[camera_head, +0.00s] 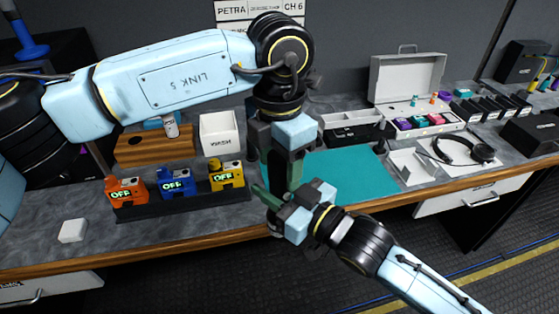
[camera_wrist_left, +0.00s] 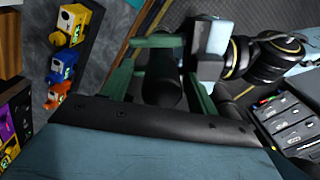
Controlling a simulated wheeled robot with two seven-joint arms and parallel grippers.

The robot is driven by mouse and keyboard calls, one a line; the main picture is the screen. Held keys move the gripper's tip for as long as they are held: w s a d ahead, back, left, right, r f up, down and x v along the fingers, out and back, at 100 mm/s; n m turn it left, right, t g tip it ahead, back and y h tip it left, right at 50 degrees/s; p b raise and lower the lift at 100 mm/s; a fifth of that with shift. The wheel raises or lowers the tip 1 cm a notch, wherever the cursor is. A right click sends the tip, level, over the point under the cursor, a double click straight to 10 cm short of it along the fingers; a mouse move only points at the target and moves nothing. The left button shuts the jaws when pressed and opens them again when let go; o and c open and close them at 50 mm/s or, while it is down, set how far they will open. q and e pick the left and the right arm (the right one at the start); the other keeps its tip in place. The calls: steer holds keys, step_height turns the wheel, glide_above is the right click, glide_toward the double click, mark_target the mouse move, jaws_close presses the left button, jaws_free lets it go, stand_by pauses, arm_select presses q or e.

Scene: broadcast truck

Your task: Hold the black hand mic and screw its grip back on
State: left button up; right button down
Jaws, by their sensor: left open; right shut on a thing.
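A black rounded cylinder, which looks like the hand mic (camera_wrist_left: 163,88), stands between the green fingers of my left gripper (camera_head: 280,178) in the left wrist view. The left fingers are open around it, one on each side, with a gap visible. My right gripper (camera_head: 276,203) comes in from the lower right, just below the left one, and is shut on the mic. Its green fingers cross the mic's far end in the left wrist view. In the head view both grippers mostly hide the mic. I cannot tell the grip from the body or see the thread.
A teal mat (camera_head: 345,178) lies on the bench behind the grippers. Orange, blue and yellow units (camera_head: 175,183) marked OFF stand in a black rack at left. A white bin (camera_head: 220,133), an open case (camera_head: 405,80) and a headset (camera_head: 465,150) stand farther back. The bench's wooden front edge is close.

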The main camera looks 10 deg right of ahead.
arm_select(q)
steer(key=shift+s+d+r, duration=0.1)
step_height(320, 180, up, 12)
stand_by(0.5)
stand_by(0.5)
